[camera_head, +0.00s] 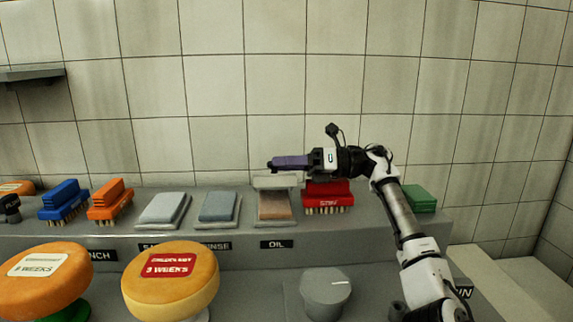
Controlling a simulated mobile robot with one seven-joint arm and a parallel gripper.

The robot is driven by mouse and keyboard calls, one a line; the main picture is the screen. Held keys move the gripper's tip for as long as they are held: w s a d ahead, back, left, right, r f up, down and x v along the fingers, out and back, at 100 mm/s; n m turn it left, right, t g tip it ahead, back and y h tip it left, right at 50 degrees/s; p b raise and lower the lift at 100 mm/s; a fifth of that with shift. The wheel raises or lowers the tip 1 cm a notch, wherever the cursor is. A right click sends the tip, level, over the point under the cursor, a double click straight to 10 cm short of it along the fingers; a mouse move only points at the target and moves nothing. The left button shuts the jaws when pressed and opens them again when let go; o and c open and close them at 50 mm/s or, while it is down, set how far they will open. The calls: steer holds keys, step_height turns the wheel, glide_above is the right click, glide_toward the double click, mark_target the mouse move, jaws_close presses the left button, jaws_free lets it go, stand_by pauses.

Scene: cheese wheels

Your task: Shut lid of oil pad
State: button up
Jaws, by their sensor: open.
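The oil pad (275,206) is a brown pad in a pale case on the grey ledge, above a black OIL label (278,244). Its pale lid (276,182) stands raised at the back of the case. My gripper (272,165) reaches in from the right, with its purple fingers just above the lid's top edge and pointing left. The gripper is open and seems to hold nothing. I cannot tell whether the fingers touch the lid.
A red brush (328,195) stands right of the oil pad under my arm. Grey-blue (218,207) and light grey (164,210) pads lie to the left, then orange (109,202) and blue (63,201) brushes. Cheese wheels (170,279) and a grey knob (325,290) are in front; a tiled wall stands behind.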

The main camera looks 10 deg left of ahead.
steer(key=shift+w+d+r+p, duration=0.15)
steer(key=shift+w+d+p, duration=0.05)
steer(key=shift+d+p, duration=0.2)
steer(key=p+v, duration=0.7)
steer(key=v, duration=0.4)
steer(key=shift+r+p, duration=0.15)
steer(key=shift+p, duration=0.15)
steer(key=shift+w+d+f+p, duration=0.15)
steer(key=shift+d+p, duration=0.15)
steer(key=shift+d, duration=0.2)
steer(key=shift+w+d+f+p, duration=0.1)
steer(key=shift+d+p, duration=0.15)
steer(key=shift+d, duration=0.2)
